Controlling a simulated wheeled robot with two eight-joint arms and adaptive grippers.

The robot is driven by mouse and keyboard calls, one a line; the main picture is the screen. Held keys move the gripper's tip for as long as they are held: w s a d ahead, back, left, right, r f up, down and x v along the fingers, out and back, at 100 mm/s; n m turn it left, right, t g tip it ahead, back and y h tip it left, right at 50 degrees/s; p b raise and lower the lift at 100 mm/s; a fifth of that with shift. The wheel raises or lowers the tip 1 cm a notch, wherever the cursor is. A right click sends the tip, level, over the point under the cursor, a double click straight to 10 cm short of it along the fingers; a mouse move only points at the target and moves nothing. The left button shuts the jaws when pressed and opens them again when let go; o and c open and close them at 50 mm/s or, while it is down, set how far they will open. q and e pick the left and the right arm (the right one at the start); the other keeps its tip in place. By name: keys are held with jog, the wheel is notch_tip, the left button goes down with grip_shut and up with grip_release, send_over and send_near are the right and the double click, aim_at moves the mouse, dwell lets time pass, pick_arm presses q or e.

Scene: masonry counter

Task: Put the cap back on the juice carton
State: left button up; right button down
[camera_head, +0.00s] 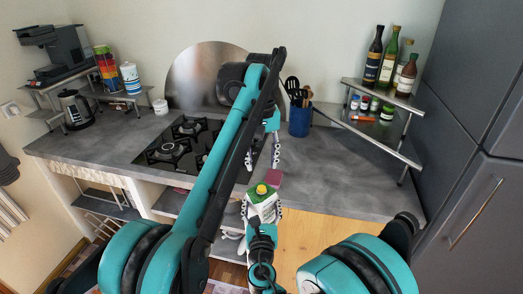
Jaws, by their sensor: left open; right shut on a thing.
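The juice carton (262,209) is white with a green top, near the counter's front edge at the middle of the head view. A yellow cap (261,189) shows on the carton's green top; I cannot tell whether it is fully seated. My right gripper (263,213) is shut on the carton, with a finger on either side of it. My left gripper (262,160) is open and empty, above and behind the carton in the picture, apart from the cap. My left arm crosses in front of the counter and hides part of it.
A pink block (273,178) lies just behind the carton. A black gas hob (178,142) is to the left. A blue utensil holder (299,121) and a corner shelf with bottles (374,62) stand at the back right. The grey counter (340,170) is clear to the right.

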pick_arm(q)
jog(key=shift+r, duration=1.85)
jog(key=s+a+f+t, duration=0.4)
jog(key=s+a+f, duration=0.1)
jog(key=s+a, duration=0.5)
jog(key=s+a+f+t, duration=0.1)
jog(key=s+a+f, duration=0.3)
jog(key=s+f, duration=0.3)
jog(key=s+a+f+m+t, duration=0.1)
jog(key=s+a+f+t, duration=0.1)
jog(key=s+f, duration=0.4)
notch_tip(320, 180, down, 4)
jog(key=shift+s+a+f+m, duration=0.25)
jog(key=shift+s+a+m, duration=0.1)
jog(key=shift+a, duration=0.55)
